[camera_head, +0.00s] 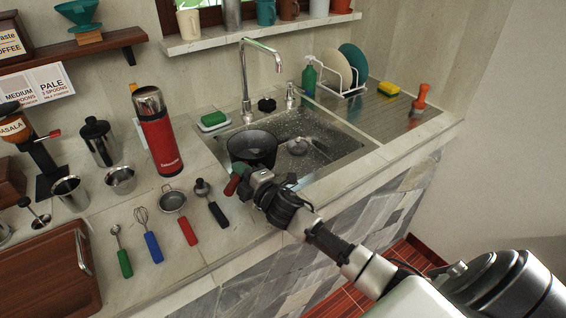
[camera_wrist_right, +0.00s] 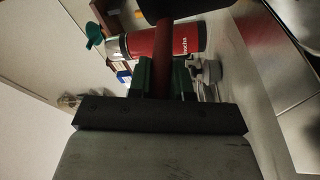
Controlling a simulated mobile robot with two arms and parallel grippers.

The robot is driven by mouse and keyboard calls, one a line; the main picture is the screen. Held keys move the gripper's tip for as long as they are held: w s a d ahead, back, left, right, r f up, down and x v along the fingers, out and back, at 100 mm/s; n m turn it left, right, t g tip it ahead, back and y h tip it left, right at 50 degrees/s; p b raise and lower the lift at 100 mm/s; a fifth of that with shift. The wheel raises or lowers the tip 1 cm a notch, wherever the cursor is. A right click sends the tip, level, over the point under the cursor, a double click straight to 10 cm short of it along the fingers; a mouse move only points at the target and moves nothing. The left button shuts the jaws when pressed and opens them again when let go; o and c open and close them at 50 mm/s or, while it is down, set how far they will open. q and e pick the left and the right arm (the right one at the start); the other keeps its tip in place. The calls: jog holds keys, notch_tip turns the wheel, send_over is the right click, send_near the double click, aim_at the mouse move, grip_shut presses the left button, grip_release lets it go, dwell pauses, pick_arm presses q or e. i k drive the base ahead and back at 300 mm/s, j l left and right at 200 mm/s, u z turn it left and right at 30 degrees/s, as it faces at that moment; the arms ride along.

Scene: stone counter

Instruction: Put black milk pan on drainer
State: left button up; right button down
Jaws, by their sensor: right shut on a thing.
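The black milk pan (camera_head: 252,150) is over the left part of the sink basin, its open top facing up. My right gripper (camera_head: 238,179) is shut on its red-brown handle, at the sink's front left edge. In the right wrist view, the handle (camera_wrist_right: 163,60) runs between the green fingers of my right gripper (camera_wrist_right: 163,78), and the dark pan (camera_wrist_right: 185,8) is cut off at the top edge. The ribbed metal drainer (camera_head: 395,112) is right of the basin. My left gripper is not in view.
A dish rack (camera_head: 340,80) with plates, a yellow sponge (camera_head: 388,88) and an orange-handled brush (camera_head: 420,98) stand around the drainer. Its front middle is clear. The tap (camera_head: 247,85) rises behind the basin. A red flask (camera_head: 160,135) and several utensils are on the left.

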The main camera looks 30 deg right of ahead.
aim_at(371, 125)
jog(key=l+z, duration=0.1)
jog(key=l, duration=1.5)
jog(key=i, duration=0.05)
